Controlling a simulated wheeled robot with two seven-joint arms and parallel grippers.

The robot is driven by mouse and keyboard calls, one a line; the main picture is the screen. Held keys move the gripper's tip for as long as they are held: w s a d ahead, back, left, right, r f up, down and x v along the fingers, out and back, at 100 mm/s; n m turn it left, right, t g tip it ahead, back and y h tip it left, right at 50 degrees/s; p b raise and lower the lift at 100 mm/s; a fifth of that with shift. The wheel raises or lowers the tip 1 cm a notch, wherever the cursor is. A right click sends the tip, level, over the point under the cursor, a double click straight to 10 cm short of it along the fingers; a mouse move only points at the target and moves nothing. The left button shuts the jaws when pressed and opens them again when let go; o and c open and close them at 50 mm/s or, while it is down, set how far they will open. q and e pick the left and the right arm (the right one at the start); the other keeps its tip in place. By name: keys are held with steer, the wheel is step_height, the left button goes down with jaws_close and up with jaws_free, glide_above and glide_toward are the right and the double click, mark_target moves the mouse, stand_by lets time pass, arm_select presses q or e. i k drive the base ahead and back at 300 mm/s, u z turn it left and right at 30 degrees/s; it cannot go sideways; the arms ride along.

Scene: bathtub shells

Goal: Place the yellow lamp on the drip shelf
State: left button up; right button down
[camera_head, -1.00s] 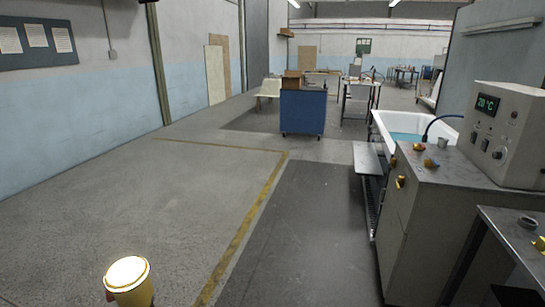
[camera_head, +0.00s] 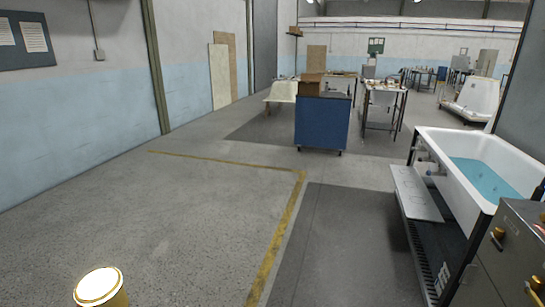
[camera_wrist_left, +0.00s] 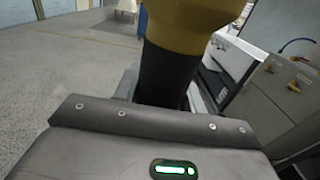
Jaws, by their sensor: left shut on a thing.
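The yellow lamp (camera_head: 102,288) shows at the bottom left edge of the head view, its round top lit bright white. In the left wrist view the lamp (camera_wrist_left: 196,22) stands up in front of my left gripper (camera_wrist_left: 165,98), with a yellow upper part and a black lower part. My left gripper is shut on the lamp; the fingertips are hard to make out. The drip shelf (camera_head: 417,193), a flat grey plate, runs along the left side of the white bathtub (camera_head: 452,181), over a dark grated base. It looks bare. My right gripper is not in view.
The tub holds blue water. A grey metal cabinet (camera_head: 510,238) with yellow knobs stands at the lower right, close to the tub. A blue cabinet (camera_head: 322,124) stands farther back. The floor left of the shelf is clear, with a yellow line.

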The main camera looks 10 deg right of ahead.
mark_target(421, 212)
steer(key=z, duration=0.15)
steer(key=i, duration=2.15)
steer(key=z, duration=0.95)
steer(key=i, duration=1.2)
steer(key=z, duration=1.85)
steer(key=i, duration=0.65)
steer(key=z, duration=0.35)
